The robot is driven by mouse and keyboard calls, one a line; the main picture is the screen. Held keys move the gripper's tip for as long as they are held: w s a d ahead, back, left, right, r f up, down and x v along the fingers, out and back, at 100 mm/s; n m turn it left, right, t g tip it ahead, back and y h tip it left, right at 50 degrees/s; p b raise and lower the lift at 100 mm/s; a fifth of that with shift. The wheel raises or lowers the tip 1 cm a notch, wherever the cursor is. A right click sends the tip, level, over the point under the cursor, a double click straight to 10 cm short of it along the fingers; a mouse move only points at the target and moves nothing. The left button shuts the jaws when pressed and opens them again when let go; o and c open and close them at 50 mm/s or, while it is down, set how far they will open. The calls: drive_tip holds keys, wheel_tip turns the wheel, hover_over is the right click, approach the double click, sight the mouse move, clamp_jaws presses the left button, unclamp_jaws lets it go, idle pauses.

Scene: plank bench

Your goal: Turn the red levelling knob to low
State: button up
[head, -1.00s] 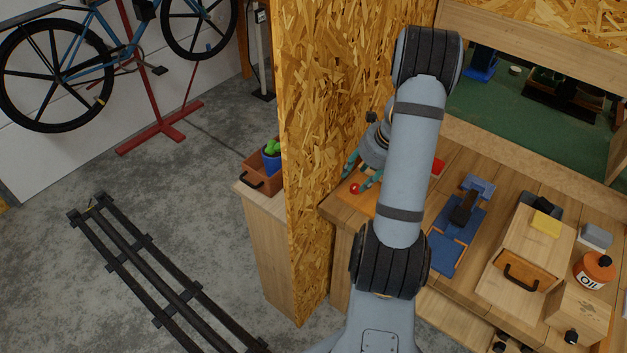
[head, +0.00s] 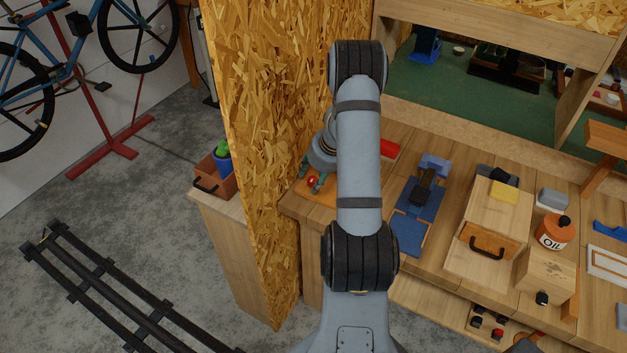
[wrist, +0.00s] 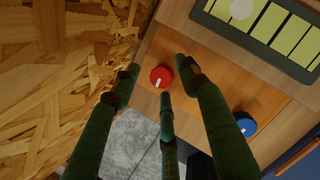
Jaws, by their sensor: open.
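The red levelling knob (wrist: 162,77) is a round red cap with a short white mark on top. In the wrist view the mark runs from near the middle toward the lower left edge. My gripper (wrist: 159,78) has three dark green fingers, spread open around the red knob, with gaps visible between fingertips and knob. In the head view the red knob (head: 311,181) shows between the teal fingers of my gripper (head: 312,179), partly hidden by them. A blue knob (wrist: 246,123), also with a white mark, sits to the right, beyond the right finger.
A dark-framed panel with yellow-green bars (wrist: 280,25) lies beside the knobs. A chipboard wall (head: 262,150) stands close to my gripper's left. A blue fixture (head: 410,225), wooden drawer box (head: 490,235) and oil can (head: 555,232) stand to the right.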

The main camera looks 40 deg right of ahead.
drive_tip(key=shift+d+f, duration=0.1)
drive_tip(key=shift+f, duration=0.15)
drive_tip(key=shift+w, duration=0.1)
drive_tip(key=shift+c, duration=0.4)
drive_tip(key=shift+w+r, duration=0.1)
drive_tip(key=shift+r, duration=0.05)
drive_tip(key=c, duration=1)
